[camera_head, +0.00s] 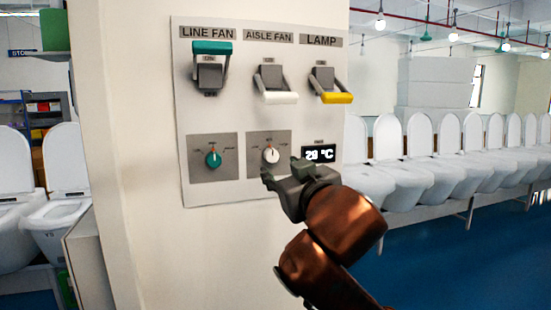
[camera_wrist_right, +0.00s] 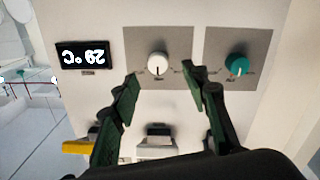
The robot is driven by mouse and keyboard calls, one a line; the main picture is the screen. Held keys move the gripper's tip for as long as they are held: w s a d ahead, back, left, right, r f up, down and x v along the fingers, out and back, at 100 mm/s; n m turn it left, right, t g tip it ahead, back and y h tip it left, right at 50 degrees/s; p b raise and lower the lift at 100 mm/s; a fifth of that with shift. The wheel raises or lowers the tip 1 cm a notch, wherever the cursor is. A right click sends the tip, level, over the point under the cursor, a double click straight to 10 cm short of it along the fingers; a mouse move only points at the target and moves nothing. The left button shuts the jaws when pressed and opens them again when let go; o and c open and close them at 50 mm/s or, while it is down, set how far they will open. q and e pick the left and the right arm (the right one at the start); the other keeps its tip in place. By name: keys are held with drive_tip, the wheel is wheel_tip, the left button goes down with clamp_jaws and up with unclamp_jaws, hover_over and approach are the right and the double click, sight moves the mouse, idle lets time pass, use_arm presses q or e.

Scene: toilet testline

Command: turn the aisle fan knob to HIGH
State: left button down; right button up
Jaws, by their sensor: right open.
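The aisle fan knob (camera_head: 271,156) is a white dial on a grey plate, below the AISLE FAN label (camera_head: 268,37) on a white wall panel. Its tick labels are too small to read. My right gripper (camera_head: 284,172) is in front of the panel, just below and right of the knob in the head view. In the right wrist view the knob (camera_wrist_right: 158,63) shows upside down, beyond and between the two open fingertips (camera_wrist_right: 160,72). The fingers look apart from the knob and hold nothing. My left gripper is not in view.
A teal knob (camera_head: 213,159) sits left of the white one, and a temperature display (camera_head: 319,154) sits right. Above are levers with teal (camera_head: 212,47), white (camera_head: 281,98) and yellow (camera_head: 337,98) handles. Rows of white toilets (camera_head: 400,170) stand beyond the wall.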

sight(272, 156)
drive_tip(key=x, duration=0.4)
drive_tip(key=r+x, duration=0.1)
drive_tip(key=x, duration=0.1)
drive_tip(key=shift+d, duration=0.2)
drive_tip(key=shift+w+a+p, duration=0.15)
drive_tip(key=shift+w+p, duration=0.15)
drive_tip(key=shift+w, duration=0.25)
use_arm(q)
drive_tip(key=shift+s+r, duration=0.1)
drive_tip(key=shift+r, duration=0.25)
use_arm(e)
drive_tip(key=shift+w, duration=0.1)
drive_tip(key=shift+c, duration=0.4)
drive_tip(key=shift+a, duration=0.1)
clamp_jaws()
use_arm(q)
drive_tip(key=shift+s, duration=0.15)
